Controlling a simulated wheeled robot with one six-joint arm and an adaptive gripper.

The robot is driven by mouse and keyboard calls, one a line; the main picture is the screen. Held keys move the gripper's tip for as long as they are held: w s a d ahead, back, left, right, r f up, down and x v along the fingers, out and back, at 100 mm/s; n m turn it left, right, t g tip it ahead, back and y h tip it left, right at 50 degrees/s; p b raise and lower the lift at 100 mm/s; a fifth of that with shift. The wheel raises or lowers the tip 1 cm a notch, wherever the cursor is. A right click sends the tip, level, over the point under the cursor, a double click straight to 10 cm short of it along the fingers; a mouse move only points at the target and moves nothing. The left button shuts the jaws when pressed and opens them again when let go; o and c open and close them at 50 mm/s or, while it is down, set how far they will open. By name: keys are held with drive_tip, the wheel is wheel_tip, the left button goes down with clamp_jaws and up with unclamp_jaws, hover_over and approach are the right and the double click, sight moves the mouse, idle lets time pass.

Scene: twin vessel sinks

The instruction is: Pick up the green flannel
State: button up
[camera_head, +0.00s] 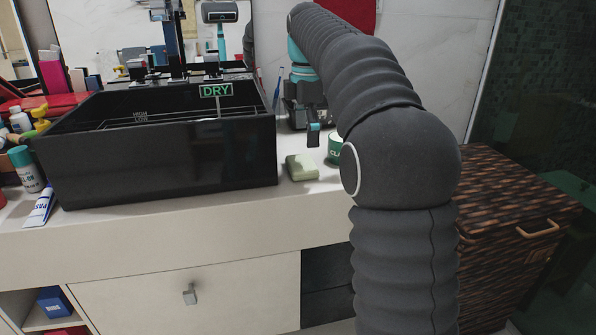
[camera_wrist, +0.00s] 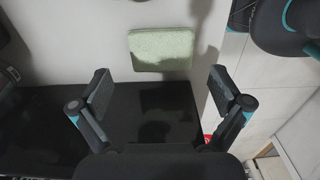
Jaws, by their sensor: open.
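The green flannel (camera_head: 302,167) is a pale green folded block. It lies on the white counter just right of the black sink. It also shows in the wrist view (camera_wrist: 161,50), at the top centre, whole and with its long side level. My gripper (camera_wrist: 160,84) is open and empty, its two fingers spread wider than the flannel, which shows beyond the fingertips in the picture. In the head view my gripper (camera_head: 312,130) hangs above the counter behind the flannel, partly hidden by my arm. No contact with the flannel shows.
The black sink (camera_head: 160,150) with a green "DRY" label stands left of the flannel. A green-and-white container (camera_head: 335,148) stands just right, partly behind my arm. Bottles and tubes crowd the far left. A brown woven basket (camera_head: 510,205) stands right. The counter before the flannel is clear.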

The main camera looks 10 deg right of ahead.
sight(305, 162)
drive_tip(key=shift+s+a+f+b, duration=0.1)
drive_tip(key=shift+f+b, duration=0.25)
drive_tip(key=shift+f, duration=1.35)
drive_tip(key=shift+a+f+b, duration=0.1)
drive_tip(key=shift+f+b, duration=0.25)
drive_tip(key=shift+f, duration=1.35)
drive_tip(key=c, duration=0.7)
drive_tip(key=shift+r, duration=0.55)
drive_tip(key=r, duration=0.2)
drive_tip(key=d+r+p, duration=0.1)
drive_tip(key=shift+s+r, duration=0.2)
drive_tip(key=shift+r, duration=0.2)
drive_tip(key=s+d+r, duration=0.2)
drive_tip(key=d, duration=0.1)
drive_tip(key=s+d+r, duration=0.1)
drive_tip(key=d+r, duration=0.1)
drive_tip(key=d, duration=0.1)
drive_tip(key=s+d+r, duration=0.2)
drive_tip(key=d, duration=0.1)
drive_tip(key=shift+s+r+p, duration=0.1)
drive_tip(key=shift+s+p, duration=0.2)
drive_tip(key=shift+p, duration=0.05)
